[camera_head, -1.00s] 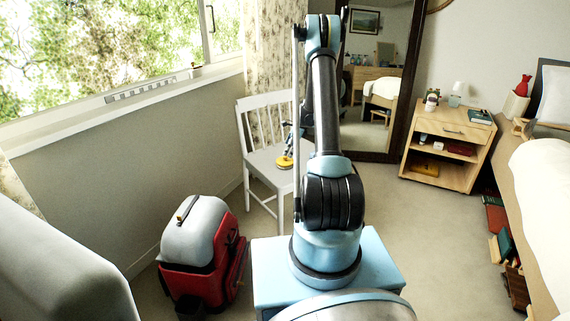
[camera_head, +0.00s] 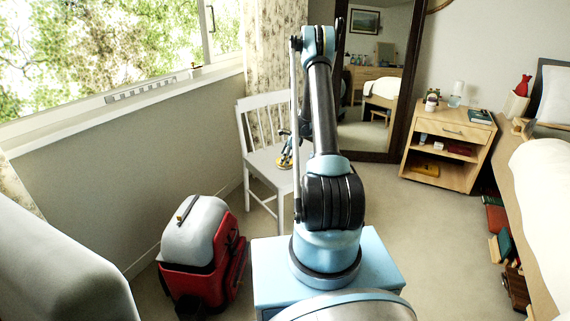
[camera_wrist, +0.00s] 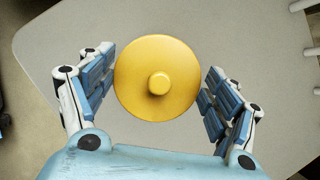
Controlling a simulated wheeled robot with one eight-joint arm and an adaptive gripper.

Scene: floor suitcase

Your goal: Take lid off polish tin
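The polish tin (camera_head: 284,164) sits on the seat of the white chair (camera_head: 262,163). In the wrist view its round yellow lid (camera_wrist: 135,95) faces the camera, with a small knob (camera_wrist: 159,83) in the middle. The lid hides the tin's body there. My gripper (camera_wrist: 158,72) is open, with blue-padded fingers to the left and right of the lid. The left finger looks very close to the lid's edge, and a narrow gap shows at the right. I cannot tell the height between fingers and lid. In the head view my gripper (camera_head: 287,147) is small, just above the tin.
The chair's back slats rise behind the seat, with a curtain and mirror (camera_head: 372,70) beyond. A red and grey case (camera_head: 200,262) stands on the floor at left. A wooden nightstand (camera_head: 450,150) and a bed are at right. The chair seat around the tin looks bare.

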